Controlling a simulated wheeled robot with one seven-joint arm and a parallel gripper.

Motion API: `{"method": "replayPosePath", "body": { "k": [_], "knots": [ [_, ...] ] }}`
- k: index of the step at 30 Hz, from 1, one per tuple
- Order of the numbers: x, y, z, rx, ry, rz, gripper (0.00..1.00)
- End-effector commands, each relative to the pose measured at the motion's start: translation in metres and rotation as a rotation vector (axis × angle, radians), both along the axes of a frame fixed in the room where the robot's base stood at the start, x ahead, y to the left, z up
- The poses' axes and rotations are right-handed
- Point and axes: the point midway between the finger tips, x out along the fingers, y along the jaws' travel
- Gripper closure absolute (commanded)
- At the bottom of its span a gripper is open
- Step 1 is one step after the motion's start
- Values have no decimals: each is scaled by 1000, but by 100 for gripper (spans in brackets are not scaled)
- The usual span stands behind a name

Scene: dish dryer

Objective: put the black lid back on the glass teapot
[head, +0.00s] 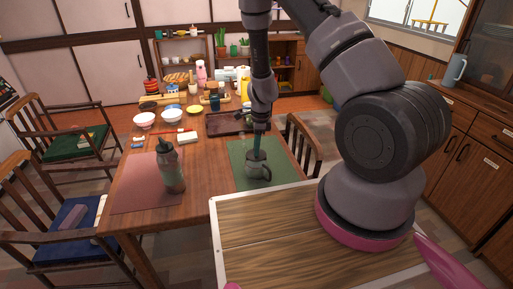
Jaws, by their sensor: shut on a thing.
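The glass teapot (258,171), grey and see-through with a dark handle on its right, stands upright on the green mat (239,181). My gripper (257,149) points straight down over the teapot's mouth. It is shut on a small dark piece that looks like the black lid (257,156), right at the top of the teapot. At this size I cannot tell whether the lid touches the rim or hangs just above it.
A tall grey-green bottle (170,168) stands on the pink mat (137,184) to the left. A dark tray (225,123), white bowls (144,119) and several other items crowd the far table. Wooden chairs stand around it. The table between the mats is mostly clear.

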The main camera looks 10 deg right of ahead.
Motion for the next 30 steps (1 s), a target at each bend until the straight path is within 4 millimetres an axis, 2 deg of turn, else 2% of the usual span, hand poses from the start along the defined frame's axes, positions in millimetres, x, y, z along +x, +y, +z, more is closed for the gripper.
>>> {"method": "replayPosePath", "body": {
  "k": [5, 6, 8, 15, 17, 18, 30],
  "knots": [
    [0, 0, 0, 0, 0, 0, 100],
    [0, 0, 0, 0, 0, 0, 61],
    [0, 0, 0, 0, 0, 0, 38],
    [0, 0, 0, 0, 0, 0, 38],
    [0, 0, 0, 0, 0, 0, 15],
    [0, 0, 0, 0, 0, 0, 8],
    [0, 0, 4, 0, -1, 2, 8]
  ]
}}
